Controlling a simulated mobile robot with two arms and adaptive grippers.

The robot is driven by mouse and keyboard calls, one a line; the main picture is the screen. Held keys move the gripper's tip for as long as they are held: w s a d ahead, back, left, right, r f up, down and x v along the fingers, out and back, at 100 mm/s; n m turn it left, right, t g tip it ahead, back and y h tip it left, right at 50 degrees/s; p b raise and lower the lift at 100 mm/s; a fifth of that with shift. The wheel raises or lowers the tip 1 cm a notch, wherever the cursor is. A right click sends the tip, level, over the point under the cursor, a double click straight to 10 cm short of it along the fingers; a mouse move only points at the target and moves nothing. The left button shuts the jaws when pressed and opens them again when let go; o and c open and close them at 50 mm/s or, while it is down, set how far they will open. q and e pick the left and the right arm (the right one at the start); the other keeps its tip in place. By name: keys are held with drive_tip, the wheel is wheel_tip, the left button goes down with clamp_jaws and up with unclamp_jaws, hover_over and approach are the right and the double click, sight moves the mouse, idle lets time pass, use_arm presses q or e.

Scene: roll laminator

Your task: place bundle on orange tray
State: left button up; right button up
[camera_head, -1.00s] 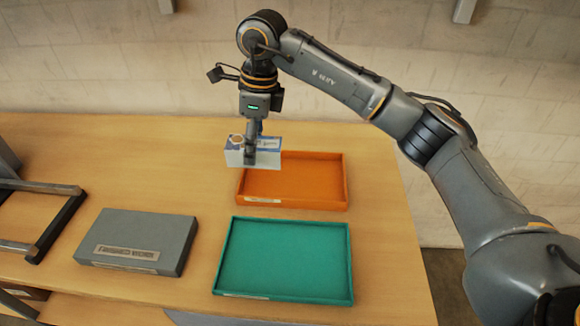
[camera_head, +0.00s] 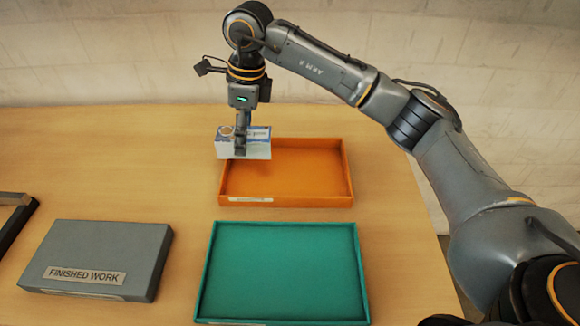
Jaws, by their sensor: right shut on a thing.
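The bundle (camera_head: 258,149) is a small white stack with a blue printed top. My right gripper (camera_head: 240,148) points down and is shut on it, holding it over the back left corner of the orange tray. The orange tray (camera_head: 300,187) lies on the table behind the green tray and looks empty, though the bundle hides its back left part. I cannot tell exactly how high the bundle is above the tray. My left gripper is not in view.
A green tray (camera_head: 283,275) lies empty in front of the orange one. A grey box labelled "FINISHED WORK" (camera_head: 100,250) lies to its left. A dark frame (camera_head: 14,220) is at the left edge. The table (camera_head: 110,150) is clear at the back left.

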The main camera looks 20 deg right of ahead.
drive_tip(key=d+f+p, duration=0.1)
drive_tip(key=d+f, duration=0.1)
drive_tip(key=d, duration=0.1)
drive_tip(key=d+f+p, duration=0.1)
drive_tip(key=d+f, duration=0.2)
drive_tip(key=d, duration=0.1)
drive_tip(key=d+f+p, duration=0.2)
drive_tip(key=d, duration=0.2)
drive_tip(key=shift+s+d+f, duration=0.2)
drive_tip(key=shift+s, duration=0.1)
drive_tip(key=shift+d+f, duration=0.3)
drive_tip(key=shift+f, duration=0.1)
drive_tip(key=f, duration=0.2)
drive_tip(key=f+p, duration=0.1)
drive_tip(key=shift+s+d+f, duration=0.1)
drive_tip(key=shift+d, duration=0.2)
drive_tip(key=shift+f, duration=0.3)
drive_tip(key=o, duration=0.9)
drive_tip(key=shift+f, duration=0.2)
drive_tip(key=o, duration=0.5)
drive_tip(key=shift+c, duration=0.2)
